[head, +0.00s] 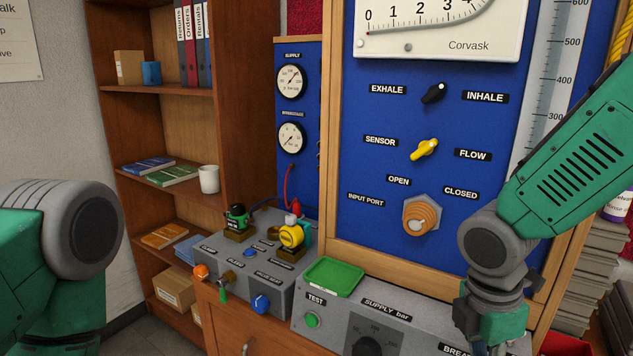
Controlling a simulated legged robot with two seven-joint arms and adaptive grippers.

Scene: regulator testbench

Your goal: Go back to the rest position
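My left arm (75,235) comes in at the left edge, and its gripper is outside the picture. My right arm (575,150) comes in from the right and bends down in front of the test bench. The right gripper's body (493,322) points down at the bottom edge, over the right part of the grey supply console (400,322). Its fingertips are out of view or hidden, so I cannot tell its opening. No held object shows in either arm.
A blue panel (385,235) carries a black knob (434,93), a yellow knob (424,149) and an orange port (421,216). A green tray (333,276) sits on the console. A grey box (233,258) holds two regulators. A wooden shelf (165,90) stands behind at left.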

